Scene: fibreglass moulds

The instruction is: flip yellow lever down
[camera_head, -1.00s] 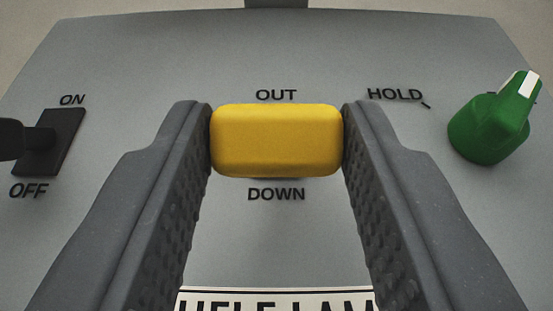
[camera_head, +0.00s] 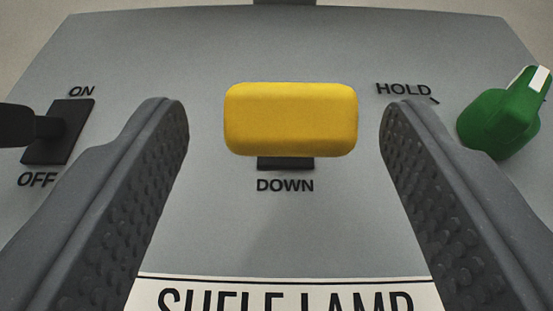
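The yellow lever (camera_head: 290,119) is a rounded block on the upper middle of a grey panel (camera_head: 230,220). A dark slot (camera_head: 286,163) shows just under it, above the word DOWN. The yellow block covers the place above, where no label shows now. My gripper (camera_head: 285,125) is open, with one textured grey finger on each side of the lever. There is a clear gap between each finger and the lever, and nothing is held.
A black ON/OFF switch (camera_head: 58,132) is at the left, beside my left finger. A green knob (camera_head: 505,115) with a white mark is at the right, near the HOLD label. A white label (camera_head: 285,295), partly cut off, is at the bottom.

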